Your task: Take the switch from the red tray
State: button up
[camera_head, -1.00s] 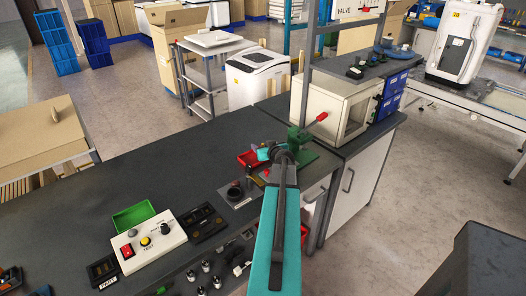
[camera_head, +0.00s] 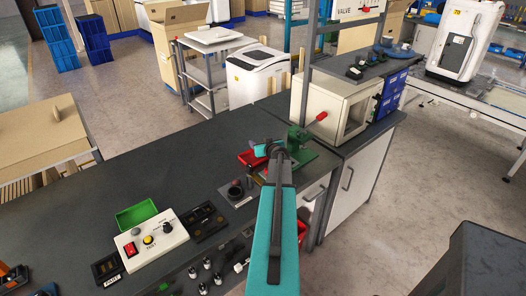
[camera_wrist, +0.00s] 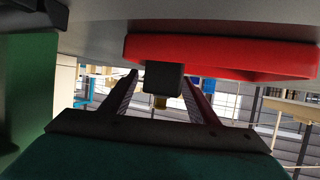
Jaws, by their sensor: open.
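The red tray (camera_head: 246,157) sits on the dark bench beside the green press, partly hidden by my gripper (camera_head: 266,149). In the wrist view, which looks upside down, the tray (camera_wrist: 225,50) spans the upper right. A small dark block with a brass-coloured tip, likely the switch (camera_wrist: 164,78), shows between the fingers of my gripper (camera_wrist: 160,77). The fingers are open, with visible gaps near the block. The block overlaps the tray's left end in the picture; I cannot tell whether it is inside the tray. The switch is not clear in the head view.
The green press (camera_head: 299,146) with a red-knobbed lever stands close right of my gripper. A grey plate with a dark round part (camera_head: 236,190) lies to the left. A control box (camera_head: 150,238) and green tray (camera_head: 136,215) are farther left. The bench behind is clear.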

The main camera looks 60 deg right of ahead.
jog(key=c, duration=1.1)
jog(key=shift+r, duration=0.25)
notch_tip(320, 180, up, 10)
jog(key=b, duration=0.2)
jog(key=shift+f, duration=0.2)
jog(key=shift+w+a, duration=0.1)
